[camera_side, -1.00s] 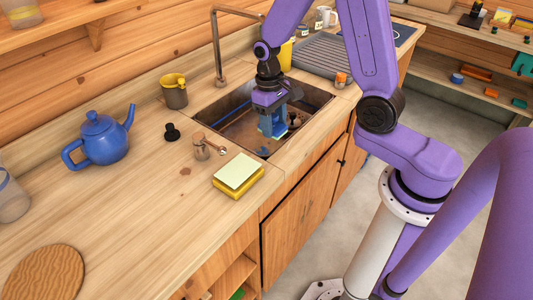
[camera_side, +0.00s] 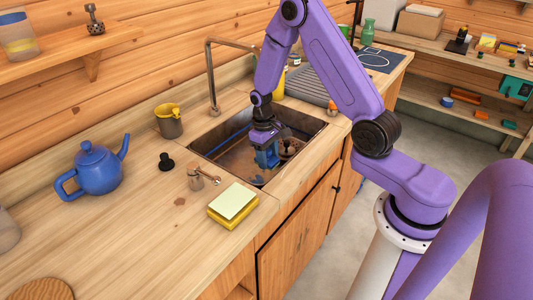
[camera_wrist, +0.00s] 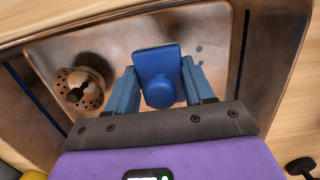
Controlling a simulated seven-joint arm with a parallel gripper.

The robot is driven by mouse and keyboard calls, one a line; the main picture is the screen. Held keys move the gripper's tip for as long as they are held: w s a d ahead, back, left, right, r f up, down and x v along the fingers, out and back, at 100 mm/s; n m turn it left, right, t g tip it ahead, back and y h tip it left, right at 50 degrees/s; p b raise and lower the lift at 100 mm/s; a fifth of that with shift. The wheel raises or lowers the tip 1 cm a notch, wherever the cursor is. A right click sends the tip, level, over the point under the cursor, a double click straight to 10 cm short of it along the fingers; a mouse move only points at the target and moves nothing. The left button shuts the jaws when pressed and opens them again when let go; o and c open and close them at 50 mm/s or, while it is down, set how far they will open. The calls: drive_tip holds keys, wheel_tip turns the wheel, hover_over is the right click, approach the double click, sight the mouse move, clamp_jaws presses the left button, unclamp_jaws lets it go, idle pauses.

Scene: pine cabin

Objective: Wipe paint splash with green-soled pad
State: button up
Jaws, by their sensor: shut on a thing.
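My gripper (camera_side: 266,150) is down inside the sink, with its two blue fingers shut on a blue pad. In the wrist view the pad (camera_wrist: 155,62) is a dark blue block with a round blue knob, between the fingertips (camera_wrist: 160,88). In the wrist view, small blue spots (camera_wrist: 200,63) lie just right of the pad.
The brown metal sink (camera_side: 215,150) has raised walls around my gripper. A strainer drain (camera_wrist: 80,90) lies left of the pad in the wrist view. A tap (camera_side: 211,80) stands behind. A yellow sponge with a pale green top (camera_side: 233,203), a blue teapot (camera_side: 97,172) and a jug (camera_side: 169,122) stand on the counter.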

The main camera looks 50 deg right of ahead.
sight(248, 178)
drive_tip(key=shift+w+d+f, duration=0.1)
drive_tip(key=shift+d+f, duration=0.15)
drive_tip(key=shift+f, duration=0.2)
drive_tip(key=shift+d+f, duration=0.2)
drive_tip(key=shift+f, duration=3.2)
drive_tip(key=shift+w+f, duration=0.4)
drive_tip(key=shift+f, duration=0.3)
drive_tip(key=shift+w+f, duration=0.1)
drive_tip(key=shift+w, duration=1)
drive_tip(key=shift+c, duration=0.3)
drive_tip(key=shift+w, duration=2.25)
drive_tip(key=shift+a, duration=1.2)
drive_tip(key=shift+s+d, duration=0.1)
drive_tip(key=shift+s, duration=3.7)
drive_tip(key=shift+a, duration=0.95)
drive_tip(key=shift+w+a, duration=0.15)
drive_tip(key=shift+w, duration=3.55)
drive_tip(key=shift+w+r, duration=0.1)
drive_tip(key=shift+r, duration=0.15)
wheel_tip(248, 178, up, 8)
drive_tip(key=shift+f, duration=0.15)
